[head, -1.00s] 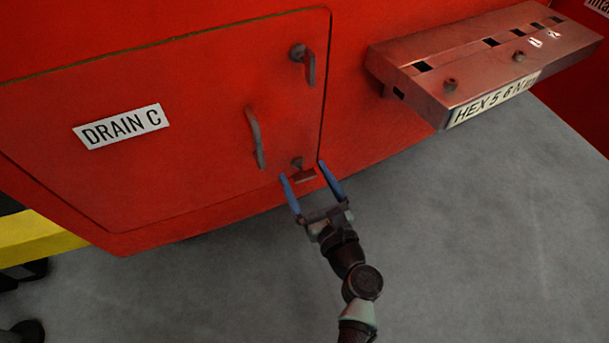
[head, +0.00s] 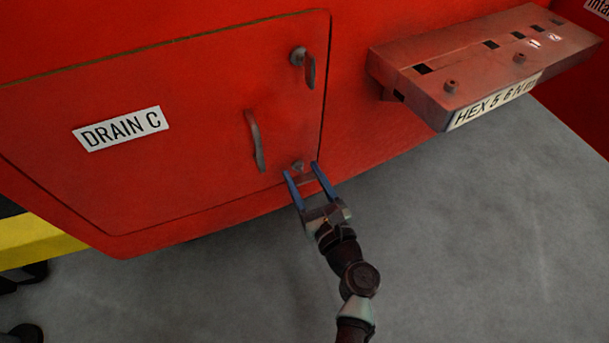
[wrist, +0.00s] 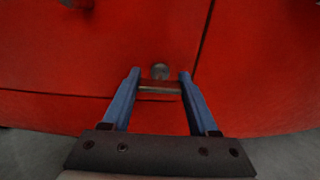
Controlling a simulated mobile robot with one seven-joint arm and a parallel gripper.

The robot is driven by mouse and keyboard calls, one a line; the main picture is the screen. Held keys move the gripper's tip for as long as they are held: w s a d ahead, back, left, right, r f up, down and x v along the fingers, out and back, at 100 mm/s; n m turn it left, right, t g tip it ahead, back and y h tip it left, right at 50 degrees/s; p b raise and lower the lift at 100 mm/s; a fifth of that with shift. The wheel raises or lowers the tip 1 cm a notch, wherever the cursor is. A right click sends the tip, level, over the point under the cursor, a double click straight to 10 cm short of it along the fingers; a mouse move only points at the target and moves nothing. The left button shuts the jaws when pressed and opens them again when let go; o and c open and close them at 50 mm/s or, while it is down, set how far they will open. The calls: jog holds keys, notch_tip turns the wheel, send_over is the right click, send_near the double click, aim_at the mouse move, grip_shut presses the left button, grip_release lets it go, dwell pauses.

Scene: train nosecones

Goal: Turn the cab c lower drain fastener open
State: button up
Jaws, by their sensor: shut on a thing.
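The lower drain fastener (head: 298,168) is a small round grey boss with a short bar handle, low at the right corner of the red DRAIN C panel (head: 190,180). In the wrist view the fastener (wrist: 160,72) sits just beyond my fingertips, and its bar (wrist: 160,87) lies crosswise between them. My gripper (head: 302,171) has two blue fingers, shut on the bar from either end; it also shows in the wrist view (wrist: 160,80). The upper fastener (head: 310,70) has its handle hanging down.
A curved grey handle (head: 254,140) stands out from the panel, up and left of my gripper. A red shelf (head: 480,60) labelled HEX juts out at the upper right. A yellow beam (head: 40,240) is at the lower left. Grey floor below and right is clear.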

jog(key=shift+n, duration=0.4)
jog(key=n+b, duration=0.2)
jog(key=n, duration=0.1)
jog(key=shift+f+n, duration=0.15)
jog(key=shift+n, duration=0.15)
jog(key=n+b, duration=0.3)
jog(key=n, duration=0.1)
jog(key=shift+n, duration=0.3)
jog(key=n+b, duration=0.3)
jog(key=n, duration=0.2)
jog(key=shift+n+b, duration=1.35)
jog(key=shift+n, duration=0.65)
jog(key=o, duration=1.4)
